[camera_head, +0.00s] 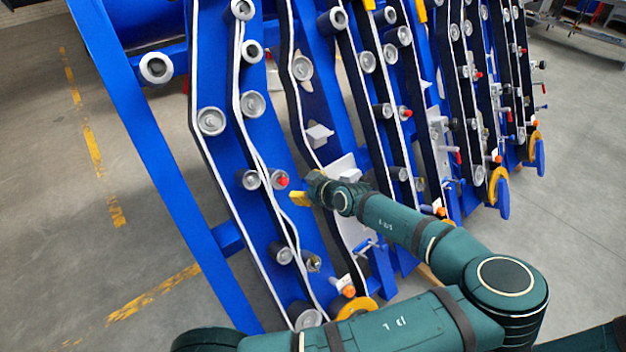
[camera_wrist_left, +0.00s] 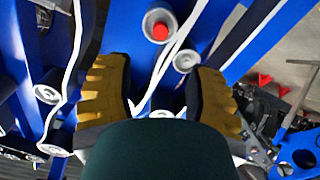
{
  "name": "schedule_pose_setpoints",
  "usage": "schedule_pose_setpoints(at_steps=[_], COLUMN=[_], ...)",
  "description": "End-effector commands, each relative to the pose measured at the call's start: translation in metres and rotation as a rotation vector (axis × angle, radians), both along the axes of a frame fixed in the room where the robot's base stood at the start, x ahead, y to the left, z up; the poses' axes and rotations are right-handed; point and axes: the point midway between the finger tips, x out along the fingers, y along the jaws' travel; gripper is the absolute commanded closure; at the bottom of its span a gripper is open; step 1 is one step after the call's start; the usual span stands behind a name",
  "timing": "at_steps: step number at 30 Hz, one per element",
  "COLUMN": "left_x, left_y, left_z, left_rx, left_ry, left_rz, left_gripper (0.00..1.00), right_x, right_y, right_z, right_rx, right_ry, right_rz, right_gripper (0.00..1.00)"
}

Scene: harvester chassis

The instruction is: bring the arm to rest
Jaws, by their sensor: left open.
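My left gripper (camera_head: 303,190) is in front of the blue harvester chassis (camera_head: 283,130), close to a roller with a red cap (camera_head: 282,181). In the head view only a yellow finger shows clearly; I cannot tell whether it touches the chassis. My left arm (camera_head: 405,222) is green, bent at the elbow at the lower right, and reaches up and left. In the left wrist view the gripper (camera_wrist_left: 160,75) has its two yellow and black fingers wide apart with nothing held between them. A red-capped roller (camera_wrist_left: 160,27) lies beyond the fingers. My right gripper is not in view.
Several blue chassis rows with black and white belts, rollers and coloured knobs run across the middle. A slanted blue beam (camera_head: 150,160) stands at the left. The grey floor (camera_head: 572,150) is open at the right, and yellow floor markings (camera_head: 152,290) show at the left.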

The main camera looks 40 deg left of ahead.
Motion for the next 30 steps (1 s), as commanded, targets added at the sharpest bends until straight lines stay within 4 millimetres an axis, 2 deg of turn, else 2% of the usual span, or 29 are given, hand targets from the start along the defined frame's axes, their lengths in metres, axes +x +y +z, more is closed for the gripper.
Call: schedule_pose_setpoints(at_steps=[7, 9, 11, 14, 17, 20, 24, 26, 30], left_x=[0.000, -0.001, -0.010, -0.034, -0.070, -0.109, -0.158, -0.174, -0.201], left_y=[0.000, 0.000, 0.005, 0.014, 0.019, 0.014, -0.012, -0.028, -0.075], left_z=[0.000, -0.001, -0.011, -0.040, -0.079, -0.119, -0.166, -0.182, -0.206], left_rx=[0.000, -0.001, -0.013, -0.045, -0.105, -0.189, -0.337, -0.404, -0.560], left_ry=[0.000, 0.003, 0.041, 0.148, 0.306, 0.472, 0.682, 0.752, 0.866], left_rz=[0.000, 0.001, 0.010, 0.019, 0.013, -0.022, -0.135, -0.200, -0.394], left_gripper=[0.45, 0.45, 0.45, 0.45, 0.45, 0.45, 0.45, 0.45, 0.45], right_x=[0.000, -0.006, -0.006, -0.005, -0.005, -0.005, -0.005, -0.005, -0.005], right_y=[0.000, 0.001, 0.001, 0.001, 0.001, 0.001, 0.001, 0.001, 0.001], right_z=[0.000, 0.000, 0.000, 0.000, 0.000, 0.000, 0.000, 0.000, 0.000], right_rx=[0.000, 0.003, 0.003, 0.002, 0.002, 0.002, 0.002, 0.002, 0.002], right_ry=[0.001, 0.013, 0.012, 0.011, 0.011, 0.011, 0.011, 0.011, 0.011], right_rz=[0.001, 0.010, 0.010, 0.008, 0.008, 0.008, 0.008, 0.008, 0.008], right_gripper=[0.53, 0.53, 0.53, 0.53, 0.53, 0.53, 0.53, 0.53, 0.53])
